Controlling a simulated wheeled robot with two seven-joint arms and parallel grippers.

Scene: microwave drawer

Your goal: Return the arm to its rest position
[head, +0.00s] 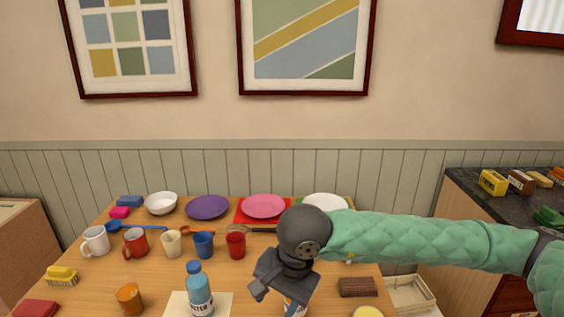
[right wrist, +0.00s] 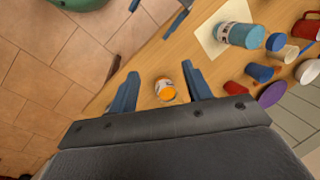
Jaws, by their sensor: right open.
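My right arm reaches in from the right of the head view, and its dark gripper (head: 283,286) hangs over the front part of the table (head: 255,275). In the right wrist view my right gripper (right wrist: 160,85) is open, with its two blue fingers apart. A small orange-topped bottle with a white label (right wrist: 165,88) shows between the fingers, apparently standing on the table beyond them. My left arm does not show in the head view. Slender dark blue parts at the top of the right wrist view look like fingertips of my left gripper (right wrist: 156,12), but I cannot be sure.
A blue water bottle (head: 199,291) stands on a pale mat left of the gripper. An orange cup (head: 129,298), several mugs, and bowls and plates (head: 207,207) fill the table. A brown block (head: 357,287) lies to the right. A dark counter (head: 507,202) stands at the far right.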

